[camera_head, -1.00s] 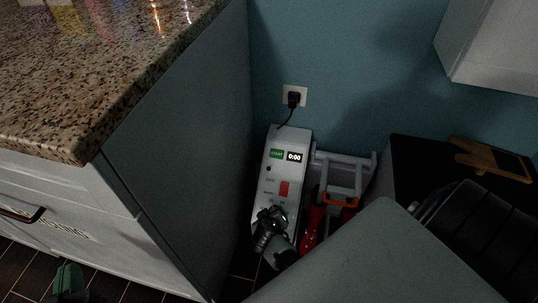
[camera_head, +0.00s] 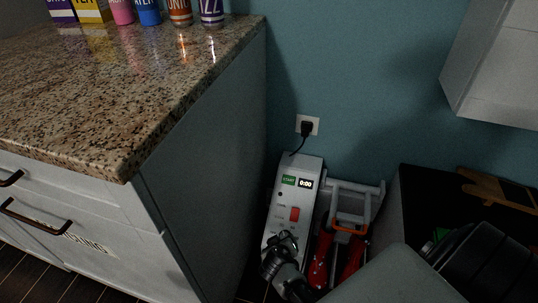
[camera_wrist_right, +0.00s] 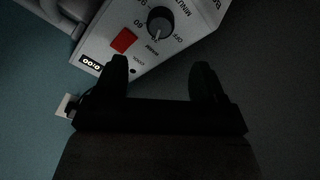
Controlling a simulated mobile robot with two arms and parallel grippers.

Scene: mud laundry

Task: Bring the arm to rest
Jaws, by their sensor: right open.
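My right gripper (camera_head: 279,248) is low in the head view, in front of the lower panel of a white device (camera_head: 299,184) that leans against the blue wall. In the right wrist view my right gripper (camera_wrist_right: 161,75) has its two dark fingers apart and nothing between them. A dark timer dial (camera_wrist_right: 162,24) and a red switch (camera_wrist_right: 123,40) on the device's panel lie beyond the fingertips. The gripper appears apart from the dial. My left gripper is not in view.
A granite counter (camera_head: 110,90) with several containers stands at left, above drawers. A wall outlet (camera_head: 307,125) holds a black plug. Right of the device are a grey frame (camera_head: 352,190) and red-handled tools (camera_head: 320,258). A wooden-framed item (camera_head: 495,185) rests at right.

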